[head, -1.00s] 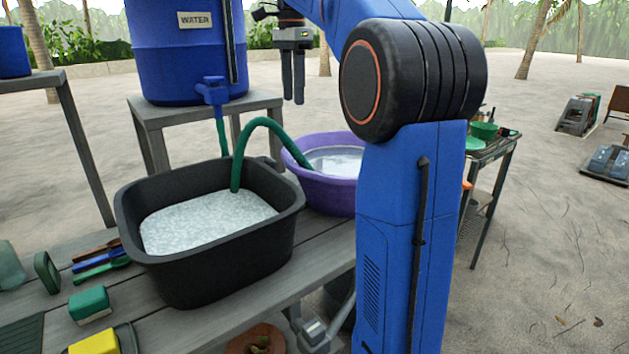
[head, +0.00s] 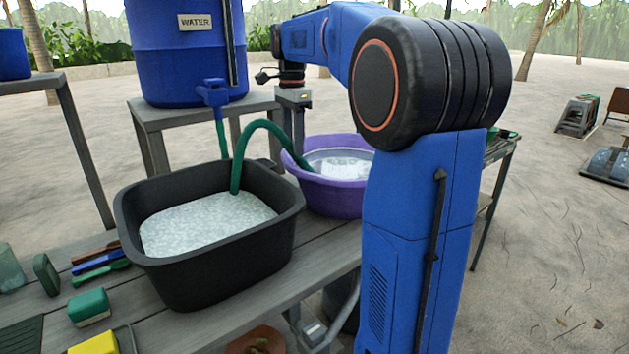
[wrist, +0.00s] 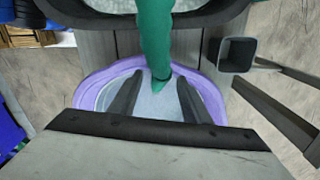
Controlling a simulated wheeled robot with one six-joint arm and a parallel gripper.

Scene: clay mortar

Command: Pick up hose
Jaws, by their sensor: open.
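The green hose (head: 262,127) arches from the black tub toward the purple basin (head: 336,203). Its free end lies at the basin's left side, over the pale water. In the wrist view the hose (wrist: 155,40) comes down from the top and its tip lies between and just beyond my fingers. My gripper (wrist: 152,103) is open, with one finger on each side of the hose end, not closed on it. In the head view my gripper (head: 296,142) hangs behind the hose arch, above the basin's left rim; its fingertips are partly hidden.
The black tub (head: 215,262) with foamy water stands on the grey table (head: 262,304). A blue water barrel (head: 187,62) with a tap stands on a stand behind it. Brushes, a green sponge (head: 89,306) and a yellow sponge (head: 94,342) lie at the left front.

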